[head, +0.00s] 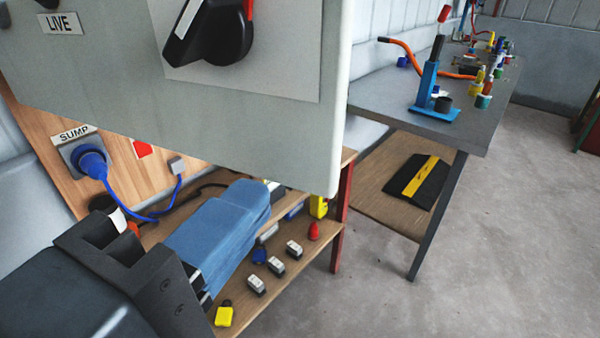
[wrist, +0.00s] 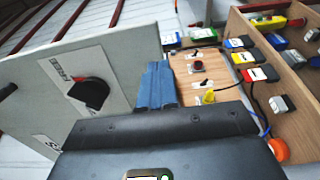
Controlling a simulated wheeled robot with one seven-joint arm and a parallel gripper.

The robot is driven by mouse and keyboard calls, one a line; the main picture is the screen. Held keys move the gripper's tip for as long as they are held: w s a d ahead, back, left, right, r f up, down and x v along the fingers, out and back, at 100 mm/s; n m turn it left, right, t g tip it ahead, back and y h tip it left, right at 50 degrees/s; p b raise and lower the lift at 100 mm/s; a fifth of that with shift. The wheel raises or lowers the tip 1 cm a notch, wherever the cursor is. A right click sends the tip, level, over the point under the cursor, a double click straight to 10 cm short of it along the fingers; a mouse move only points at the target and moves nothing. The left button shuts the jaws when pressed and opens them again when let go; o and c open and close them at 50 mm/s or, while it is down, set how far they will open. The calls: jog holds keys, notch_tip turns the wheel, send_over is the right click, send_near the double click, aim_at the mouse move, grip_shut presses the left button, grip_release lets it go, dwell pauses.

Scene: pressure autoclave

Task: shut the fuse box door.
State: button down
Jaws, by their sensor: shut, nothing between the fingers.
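The fuse box door (head: 240,120) is a large grey panel across the top of the head view, with a black rotary knob (head: 215,35) and a LIVE label. In the wrist view the door (wrist: 120,60) fills the left side, its knob (wrist: 90,92) facing the camera. My gripper (head: 255,195) has blue fingers that are shut and empty. In the head view it shows below the door's lower edge. In the wrist view the fingers (wrist: 158,72) overlap the door's right edge in the picture; I cannot tell whether they touch it.
A wooden board (head: 50,150) carries a SUMP socket with a blue plug (head: 92,163) and cable. Below is a wooden shelf (head: 290,265) with several small fuses and coloured parts. A grey workbench (head: 480,120) stands right. Free concrete floor (head: 500,250) lies at right.

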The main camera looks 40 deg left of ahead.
jog(key=shift+w+a, duration=0.15)
jog(key=shift+w, duration=0.6)
